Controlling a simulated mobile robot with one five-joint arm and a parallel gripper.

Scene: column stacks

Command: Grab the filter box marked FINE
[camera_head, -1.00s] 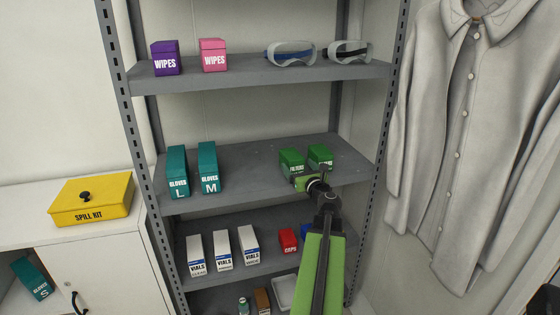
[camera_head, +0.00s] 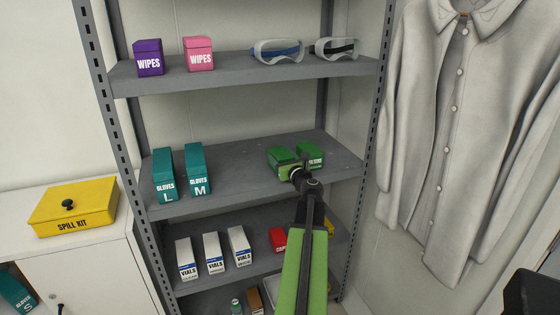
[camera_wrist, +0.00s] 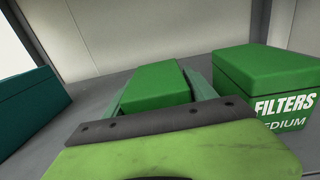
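Two green filter boxes stand on the middle shelf, right of centre. The left green box (camera_head: 281,156) has its label hidden; in the wrist view its green top (camera_wrist: 157,88) is at the centre. The right green box (camera_head: 310,155) reads FILTERS, and the wrist view shows "EDIUM" on its front (camera_wrist: 270,85), so it is the MEDIUM one. No FINE marking is readable. My gripper (camera_head: 287,168) is at the left box, with its fingers (camera_wrist: 160,93) open along both sides of that box. Whether they touch it is not clear.
Teal glove boxes L (camera_head: 164,175) and M (camera_head: 197,170) stand left on the same shelf (camera_head: 235,172). Wipes boxes and goggles (camera_head: 278,51) sit above; vials boxes (camera_head: 213,252) and a red box (camera_head: 278,239) below. The shelf between gloves and filters is clear.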

